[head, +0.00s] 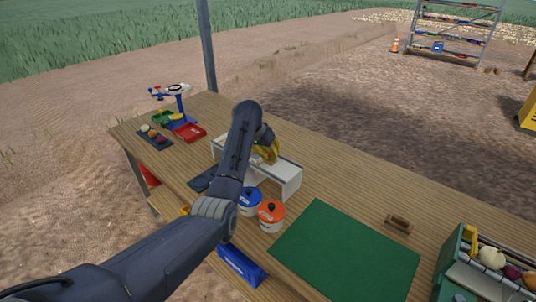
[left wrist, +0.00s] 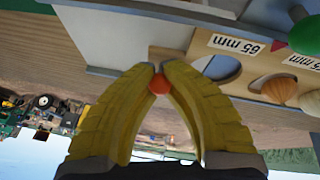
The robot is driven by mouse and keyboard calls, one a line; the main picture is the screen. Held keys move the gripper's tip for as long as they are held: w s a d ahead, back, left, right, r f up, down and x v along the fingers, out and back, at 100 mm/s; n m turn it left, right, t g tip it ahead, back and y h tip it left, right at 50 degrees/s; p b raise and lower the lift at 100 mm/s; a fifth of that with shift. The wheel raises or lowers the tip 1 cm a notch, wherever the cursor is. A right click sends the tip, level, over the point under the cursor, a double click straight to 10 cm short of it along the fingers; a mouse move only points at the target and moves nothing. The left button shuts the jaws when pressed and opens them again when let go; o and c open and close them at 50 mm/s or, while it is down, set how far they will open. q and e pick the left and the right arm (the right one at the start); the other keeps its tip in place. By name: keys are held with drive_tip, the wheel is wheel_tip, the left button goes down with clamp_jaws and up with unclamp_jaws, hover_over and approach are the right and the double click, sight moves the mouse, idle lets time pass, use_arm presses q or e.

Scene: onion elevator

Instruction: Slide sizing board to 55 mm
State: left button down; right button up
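A white and grey stand (head: 290,178) is on the wooden table, and my left arm crosses in front of it. My left gripper (head: 267,152) is at its top, with yellow fingers. In the left wrist view, my left gripper (left wrist: 161,72) has its fingertips nearly together around a small red-orange knob (left wrist: 159,86). A tan sizing board (left wrist: 262,84) with round holes is right of the fingers. The board is mostly hidden in the head view. My right gripper is not in view.
Blue (head: 249,203) and orange (head: 271,214) lidded pots stand in front of the stand. A green mat (head: 345,252) lies to the right, with a wooden block (head: 398,224) behind it. A green crate (head: 447,262) is at far right. Onions (left wrist: 276,88) show beside the board.

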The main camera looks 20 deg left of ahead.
use_arm(q)
drive_tip(key=shift+s+d, duration=0.35)
drive_tip(key=shift+d, duration=0.4)
drive_tip(key=shift+s+d, duration=0.4)
drive_tip(key=shift+d, duration=0.35)
drive_tip(key=shift+s+d, duration=0.35)
drive_tip(key=shift+d, duration=0.4)
drive_tip(key=c, duration=1.5)
unclamp_jaws()
drive_tip(key=shift+d, duration=0.1)
drive_tip(key=shift+r, duration=3)
drive_tip(key=shift+r, duration=0.1)
